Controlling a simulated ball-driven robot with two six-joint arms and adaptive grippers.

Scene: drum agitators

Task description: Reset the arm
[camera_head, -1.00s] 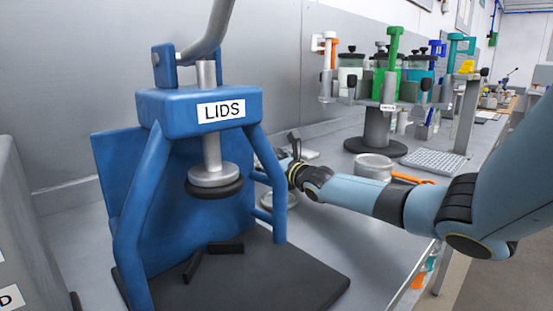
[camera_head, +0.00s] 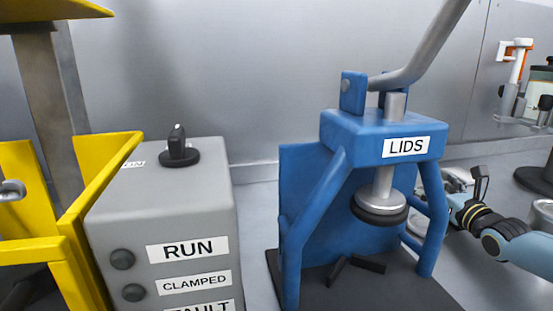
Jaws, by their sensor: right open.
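My right arm, light blue with dark joints, comes in from the right edge. My right gripper (camera_head: 464,184) is at its end, just to the right of the blue press marked LIDS (camera_head: 345,125). The gripper is open. Its fingers are small in the view and partly hidden by the press's right leg, and I cannot tell whether they touch anything. My left arm and gripper are not in view.
A grey control box (camera_head: 175,215) with RUN and CLAMPED labels and a black knob stands left of the press. A yellow frame (camera_head: 105,185) stands at the far left. Part of a rack with a jar (camera_head: 540,95) shows at the right edge.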

